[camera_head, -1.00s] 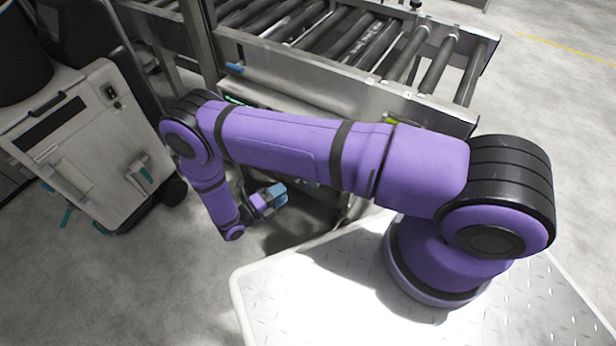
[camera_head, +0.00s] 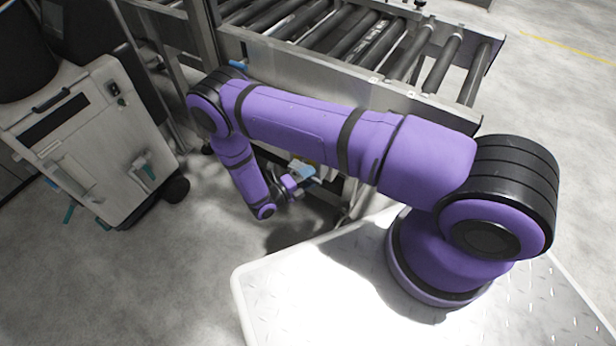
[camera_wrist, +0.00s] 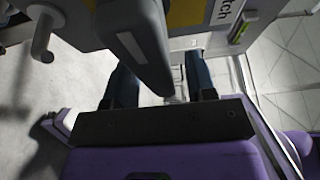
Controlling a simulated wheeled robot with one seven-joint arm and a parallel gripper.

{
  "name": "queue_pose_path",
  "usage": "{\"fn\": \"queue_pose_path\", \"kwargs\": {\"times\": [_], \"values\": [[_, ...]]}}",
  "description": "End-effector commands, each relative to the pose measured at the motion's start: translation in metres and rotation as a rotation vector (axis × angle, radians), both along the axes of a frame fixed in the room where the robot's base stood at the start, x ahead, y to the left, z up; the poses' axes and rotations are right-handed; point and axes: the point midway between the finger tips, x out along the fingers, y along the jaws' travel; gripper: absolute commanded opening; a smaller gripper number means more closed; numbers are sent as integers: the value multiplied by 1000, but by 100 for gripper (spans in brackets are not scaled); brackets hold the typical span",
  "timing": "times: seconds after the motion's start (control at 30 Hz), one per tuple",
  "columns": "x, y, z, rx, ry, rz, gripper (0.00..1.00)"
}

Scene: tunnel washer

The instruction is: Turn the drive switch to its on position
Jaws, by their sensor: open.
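In the wrist view, a long grey handle (camera_wrist: 140,40) sticks out from a pale panel whose yellow and white label (camera_wrist: 225,12) ends in "tch"; this looks like the drive switch. My gripper (camera_wrist: 161,65) is open, with one dark finger on each side of the handle's lower end. The handle partly covers the left finger, and I cannot tell whether they touch. In the head view, my gripper (camera_head: 303,172) is small and low beside the conveyor frame, largely behind my arm, and the switch cannot be made out there.
A second grey lever (camera_wrist: 43,38) stands at the left in the wrist view. The roller conveyor (camera_head: 350,45) runs behind my arm. A pale wheeled cabinet (camera_head: 90,150) stands at the left. The floor (camera_head: 180,270) between it and my base is clear.

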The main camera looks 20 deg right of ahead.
Motion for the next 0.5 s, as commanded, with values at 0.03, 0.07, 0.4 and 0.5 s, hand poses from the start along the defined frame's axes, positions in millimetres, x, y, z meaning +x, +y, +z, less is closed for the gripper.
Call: {"fn": "queue_pose_path", "kwargs": {"times": [0.03, 0.07, 0.4, 0.5], "values": [[0, 0, 0, 0, 0, 0, 51], [0, 0, 0, 0, 0, 0, 51], [0, 0, 0, 0, -1, 0, 0], [0, 0, 0, 3, -4, 0, 0]]}}
